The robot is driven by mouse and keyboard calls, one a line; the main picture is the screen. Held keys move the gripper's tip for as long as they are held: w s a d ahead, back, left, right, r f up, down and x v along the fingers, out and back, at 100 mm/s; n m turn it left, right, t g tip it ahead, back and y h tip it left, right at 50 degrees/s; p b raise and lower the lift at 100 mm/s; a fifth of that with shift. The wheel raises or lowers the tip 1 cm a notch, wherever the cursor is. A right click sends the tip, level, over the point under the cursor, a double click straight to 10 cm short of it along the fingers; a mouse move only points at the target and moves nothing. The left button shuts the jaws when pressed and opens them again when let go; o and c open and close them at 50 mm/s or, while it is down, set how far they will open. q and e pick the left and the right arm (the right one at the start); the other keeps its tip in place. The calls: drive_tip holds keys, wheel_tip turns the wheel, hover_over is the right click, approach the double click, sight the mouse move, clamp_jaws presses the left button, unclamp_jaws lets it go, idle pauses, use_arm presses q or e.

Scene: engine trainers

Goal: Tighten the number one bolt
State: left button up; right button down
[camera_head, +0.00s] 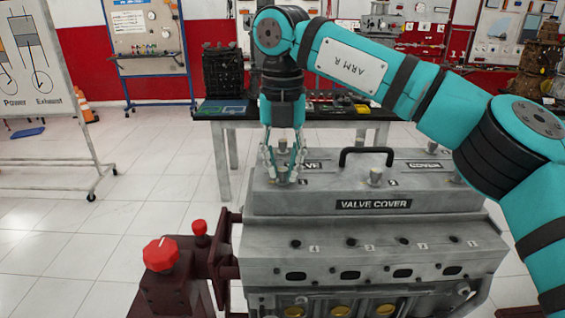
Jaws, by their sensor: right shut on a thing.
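The grey valve cover (430,197) sits on top of the engine block. My right gripper (284,172) points straight down at the left end of the cover. Its fingers are shut around the bolt (283,178) there, which is mostly hidden between them. A small label is beside this bolt, too small to read surely. Another bolt (376,176) stands upright near the middle of the cover, clear of the gripper. The right part of the cover is partly behind my right arm. My left gripper is not in view.
A black handle (366,158) rises from the cover, right of my right gripper. Red knobs (160,254) are on the dark engine stand at the left. A workbench (222,116) with parts stands behind.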

sight(283, 168)
drive_tip(key=c, duration=1.2)
unclamp_jaws()
drive_tip(key=shift+r, duration=0.1)
wheel_tip(283, 168, up, 12)
drive_tip(key=shift+f, duration=0.1)
